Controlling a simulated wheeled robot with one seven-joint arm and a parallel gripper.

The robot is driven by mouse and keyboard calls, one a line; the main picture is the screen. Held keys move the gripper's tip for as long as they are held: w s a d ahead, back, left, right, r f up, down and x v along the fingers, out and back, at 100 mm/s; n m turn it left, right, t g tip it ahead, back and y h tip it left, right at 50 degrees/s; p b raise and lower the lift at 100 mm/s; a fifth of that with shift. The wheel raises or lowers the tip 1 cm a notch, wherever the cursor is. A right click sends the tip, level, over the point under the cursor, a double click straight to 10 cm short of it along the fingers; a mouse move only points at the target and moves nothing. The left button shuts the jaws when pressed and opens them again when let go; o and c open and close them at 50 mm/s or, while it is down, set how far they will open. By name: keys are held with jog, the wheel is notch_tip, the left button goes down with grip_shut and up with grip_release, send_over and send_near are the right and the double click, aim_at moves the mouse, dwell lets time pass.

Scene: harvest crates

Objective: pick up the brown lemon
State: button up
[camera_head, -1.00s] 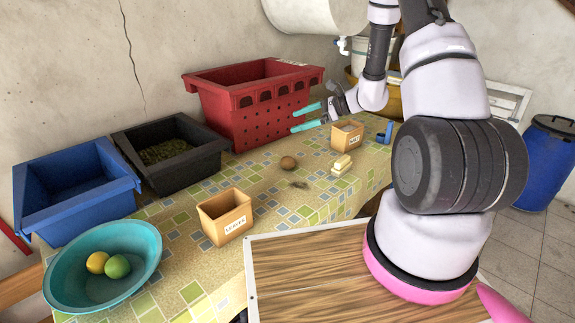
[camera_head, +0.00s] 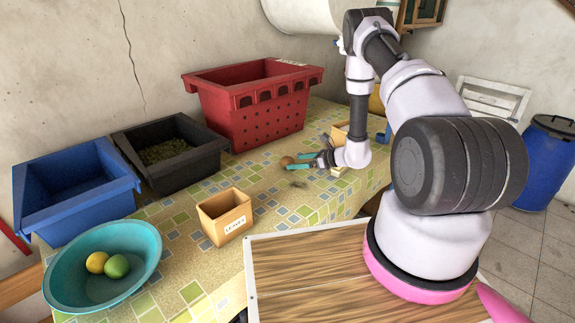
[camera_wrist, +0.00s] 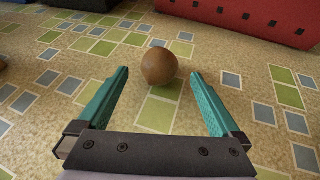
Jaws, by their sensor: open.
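The brown lemon (camera_head: 286,161) lies on the patterned tablecloth in front of the red crate. In the wrist view the brown lemon (camera_wrist: 160,66) sits just past the fingertips, roughly midway between them. My gripper (camera_head: 296,163) is open with teal fingers, low over the table and pointing at the lemon. In the wrist view my gripper (camera_wrist: 159,73) shows both fingers apart with only tablecloth between them. I cannot tell any contact with the lemon.
The red crate (camera_head: 222,113) stands behind the lemon. A black crate (camera_head: 209,152) and a blue crate (camera_head: 75,210) stand to the left. A "LEAVES" box (camera_head: 231,224) and a teal bowl (camera_head: 148,262) with two fruits are nearer. A small box (camera_head: 338,133) stands partly behind my arm.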

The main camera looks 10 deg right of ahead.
aim_at(293, 162)
jog(key=x, duration=0.5)
jog(key=shift+f, duration=0.1)
jog(key=c, duration=1.5)
notch_tip(293, 162, up, 10)
